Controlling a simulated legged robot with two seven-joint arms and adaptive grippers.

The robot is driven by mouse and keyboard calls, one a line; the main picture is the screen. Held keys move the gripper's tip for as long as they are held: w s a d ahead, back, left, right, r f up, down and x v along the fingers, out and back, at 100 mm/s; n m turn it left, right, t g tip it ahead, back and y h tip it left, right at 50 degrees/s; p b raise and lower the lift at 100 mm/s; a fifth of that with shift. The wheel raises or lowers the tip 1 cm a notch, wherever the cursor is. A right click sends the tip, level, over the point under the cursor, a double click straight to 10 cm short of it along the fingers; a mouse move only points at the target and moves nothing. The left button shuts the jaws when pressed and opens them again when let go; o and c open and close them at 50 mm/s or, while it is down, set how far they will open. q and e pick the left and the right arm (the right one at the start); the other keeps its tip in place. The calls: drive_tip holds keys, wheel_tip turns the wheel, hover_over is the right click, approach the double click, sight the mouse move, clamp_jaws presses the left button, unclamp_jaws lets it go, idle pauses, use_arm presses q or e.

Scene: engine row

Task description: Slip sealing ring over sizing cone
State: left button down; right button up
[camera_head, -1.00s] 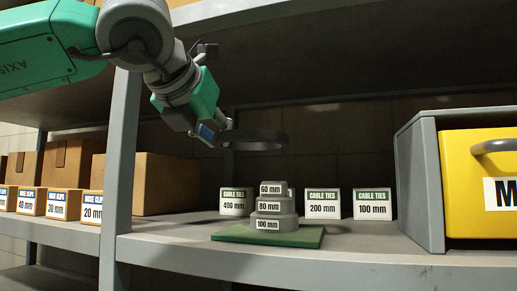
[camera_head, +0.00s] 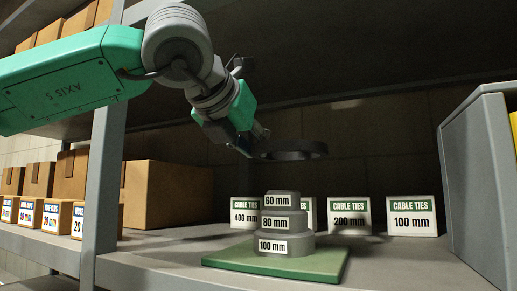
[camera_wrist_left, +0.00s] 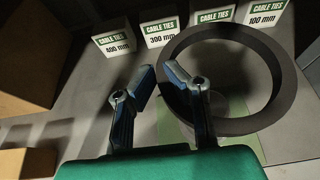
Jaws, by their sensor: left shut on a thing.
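The sealing ring (camera_head: 292,154) is a dark flat band, held roughly level above the sizing cone with a clear gap below it. My left gripper (camera_head: 256,142) is shut on the ring's left side; in the left wrist view the ring (camera_wrist_left: 286,78) extends right of the fingers (camera_wrist_left: 160,80). The sizing cone (camera_head: 294,243) is a grey stepped stack labelled 60, 80 and 100 mm from top to bottom. It stands upright on a green base plate (camera_head: 225,260). My right gripper is not in view.
Several white cable ties boxes (camera_head: 413,215) stand in a row behind the cone. A grey housing (camera_head: 480,180) is at the right. A shelf post (camera_head: 102,190) and brown cartons (camera_head: 165,195) are at the left. An upper shelf hangs over the arm.

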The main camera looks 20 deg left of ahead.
use_arm(q)
drive_tip(key=shift+r, duration=0.1)
drive_tip(key=shift+s+d+r, duration=0.1)
drive_tip(key=shift+s+d, duration=0.05)
drive_tip(key=shift+s, duration=0.15)
drive_tip(key=shift+s+r, duration=0.1)
drive_tip(key=shift+s, duration=0.25)
drive_tip(key=shift+s+a, duration=0.1)
drive_tip(key=shift+a, duration=0.3)
drive_tip(key=f+b, duration=0.1)
drive_tip(key=f, duration=0.1)
drive_tip(key=f+b, duration=0.3)
drive_tip(key=shift+w+a+f, duration=0.2)
drive_tip(key=shift+a+f, duration=0.1)
drive_tip(key=shift+f, duration=0.1)
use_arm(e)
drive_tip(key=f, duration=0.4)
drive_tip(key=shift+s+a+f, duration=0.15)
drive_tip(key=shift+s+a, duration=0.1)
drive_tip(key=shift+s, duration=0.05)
